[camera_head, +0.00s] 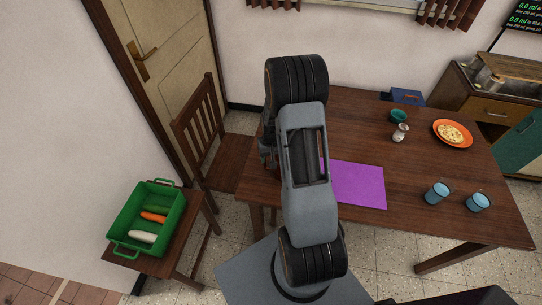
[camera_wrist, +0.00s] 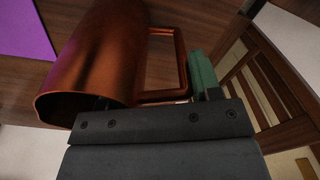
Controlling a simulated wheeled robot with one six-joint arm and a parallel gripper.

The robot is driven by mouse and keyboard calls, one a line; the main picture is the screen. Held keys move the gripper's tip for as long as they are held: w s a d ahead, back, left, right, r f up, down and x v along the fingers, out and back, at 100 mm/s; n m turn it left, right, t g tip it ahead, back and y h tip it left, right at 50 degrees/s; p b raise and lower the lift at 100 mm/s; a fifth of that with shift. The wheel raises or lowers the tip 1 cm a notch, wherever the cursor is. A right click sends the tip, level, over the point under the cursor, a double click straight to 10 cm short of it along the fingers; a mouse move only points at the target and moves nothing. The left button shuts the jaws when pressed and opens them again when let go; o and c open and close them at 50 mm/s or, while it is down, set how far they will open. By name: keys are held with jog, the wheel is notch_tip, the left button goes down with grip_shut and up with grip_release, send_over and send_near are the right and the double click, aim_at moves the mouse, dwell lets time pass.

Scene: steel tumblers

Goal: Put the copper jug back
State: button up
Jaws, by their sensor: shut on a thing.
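The copper jug (camera_wrist: 97,65) fills the upper left of the wrist view. Its round mouth faces the lower left and its angular handle (camera_wrist: 180,60) points right. My gripper (camera_wrist: 155,98) is shut on the jug at its handle side. The left finger is mostly hidden by the jug, so the exact grip is unclear. A green piece beside the handle looks like part of the right finger. In the head view my arm hides the jug and most of the gripper. A purple mat (camera_head: 356,185) lies on the wooden table (camera_head: 420,222).
Two blue tumblers (camera_head: 437,193) (camera_head: 477,202) stand at the table's right. A teal cup (camera_head: 398,116), a small shaker (camera_head: 400,133) and an orange plate (camera_head: 453,133) with food sit farther back. A chair (camera_head: 205,135) stands left, near a green vegetable crate (camera_head: 125,212).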

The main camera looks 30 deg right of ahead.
jog(key=shift+f, duration=0.1)
jog(key=shift+f, duration=0.15)
jog(key=o, duration=1.5)
jog(key=shift+o, duration=0.2)
notch_tip(320, 180, up, 12)
jog(key=b, duration=0.1)
jog(key=s+a+r+n+t, duration=0.3)
jog(key=s+a+r+t, duration=0.1)
jog(key=s+a+r, duration=1)
jog(key=shift+s+a+r+n, duration=0.2)
jog(key=shift+a+n, duration=0.1)
jog(key=shift+a, duration=0.15)
